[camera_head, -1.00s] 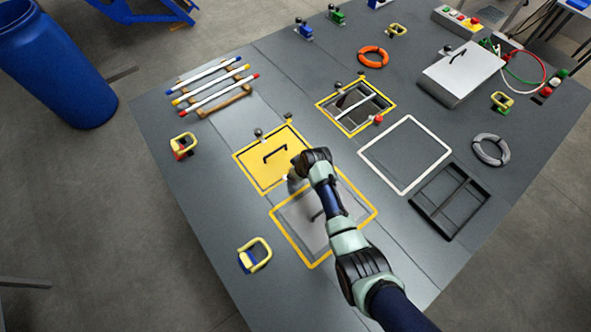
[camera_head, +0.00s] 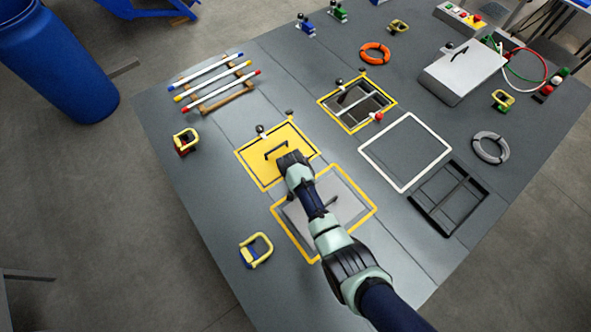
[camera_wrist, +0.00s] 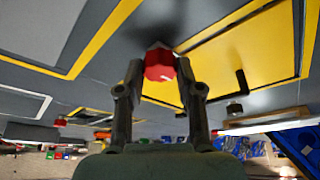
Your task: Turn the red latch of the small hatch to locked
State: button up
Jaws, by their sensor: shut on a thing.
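The red latch (camera_wrist: 159,66) shows in the wrist view between my two fingertips, beside the yellow hatch panel. My gripper (camera_wrist: 158,75) is shut on it, with one dark finger on each side. In the head view the small yellow hatch (camera_head: 258,164) lies flat in its yellow-edged frame, with a black handle (camera_head: 275,149) on top. There my gripper (camera_head: 292,163) is over the hatch's lower right edge, and my wrist hides the latch. The latch's exact angle cannot be told.
A grey panel in a yellow frame (camera_head: 360,216) lies under my arm. An open yellow-framed hatch (camera_head: 389,100) with a red knob (camera_head: 377,117) is at the upper right. A black knob (camera_head: 260,129) stands at the hatch's far edge. A striped rod rack (camera_head: 245,92) lies farther back.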

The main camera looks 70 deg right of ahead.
jog(key=shift+m, duration=0.4)
jog(key=o, duration=1.2)
jog(key=shift+c, duration=0.2)
jog(key=v, duration=1.2)
jog(key=shift+w, duration=0.2)
